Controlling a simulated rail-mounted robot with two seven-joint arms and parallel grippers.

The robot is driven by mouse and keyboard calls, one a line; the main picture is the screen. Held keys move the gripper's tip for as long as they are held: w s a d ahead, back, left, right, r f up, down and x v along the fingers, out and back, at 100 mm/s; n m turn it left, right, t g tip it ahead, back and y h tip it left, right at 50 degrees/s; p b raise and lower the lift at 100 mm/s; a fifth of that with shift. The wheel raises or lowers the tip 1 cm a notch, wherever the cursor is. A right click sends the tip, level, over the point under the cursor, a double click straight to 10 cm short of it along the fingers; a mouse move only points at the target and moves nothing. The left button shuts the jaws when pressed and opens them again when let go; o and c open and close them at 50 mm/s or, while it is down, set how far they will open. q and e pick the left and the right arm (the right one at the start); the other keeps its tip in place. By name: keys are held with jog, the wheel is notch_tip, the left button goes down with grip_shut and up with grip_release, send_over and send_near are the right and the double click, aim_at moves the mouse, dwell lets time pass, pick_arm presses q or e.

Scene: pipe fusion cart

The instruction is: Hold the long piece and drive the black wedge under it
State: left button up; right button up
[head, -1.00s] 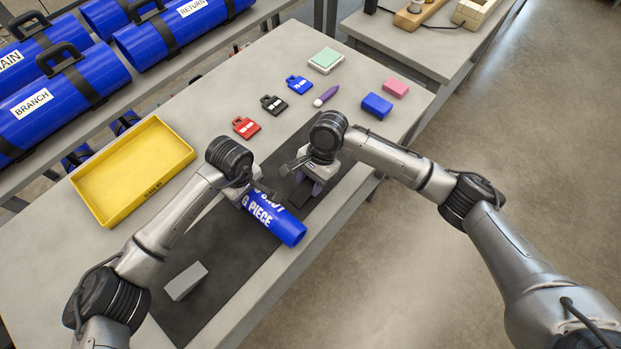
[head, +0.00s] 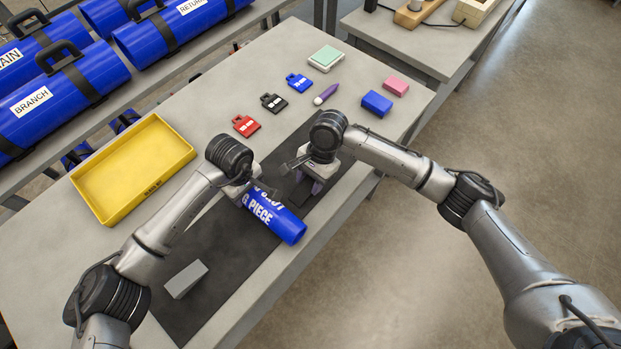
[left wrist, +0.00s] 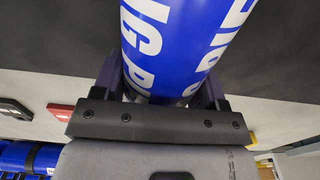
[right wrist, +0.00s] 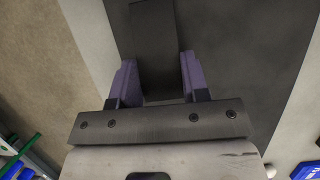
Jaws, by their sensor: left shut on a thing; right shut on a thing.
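The long piece (head: 272,216) is a blue pipe with white lettering, lying on the dark mat (head: 225,245). My left gripper (head: 247,190) is shut on it, and in the left wrist view the blue pipe (left wrist: 175,45) fills the space between the fingers. My right gripper (head: 313,180) is low over the mat, to the right of the pipe. In the right wrist view its purple fingers are shut on the black wedge (right wrist: 153,45), which extends ahead of them. In the head view the wedge is mostly hidden by the gripper. I cannot tell whether wedge and pipe touch.
A grey wedge-like block (head: 186,279) lies on the mat's near left. A yellow tray (head: 106,212) stands at the left. Red (head: 246,125), black (head: 273,103) and blue tags, a purple tool (head: 326,94), a blue block (head: 377,104) and a pink block (head: 396,86) lie toward the back.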

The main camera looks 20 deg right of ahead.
aim_at(299, 196)
jog(key=shift+s+a, duration=0.35)
jog(key=shift+a, duration=0.4)
jog(key=shift+s+a, duration=0.35)
jog(key=shift+a, duration=0.35)
jog(key=o, duration=1.3)
jog(key=shift+a, duration=0.1)
jog(key=v, duration=1.2)
jog(key=shift+d, duration=0.2)
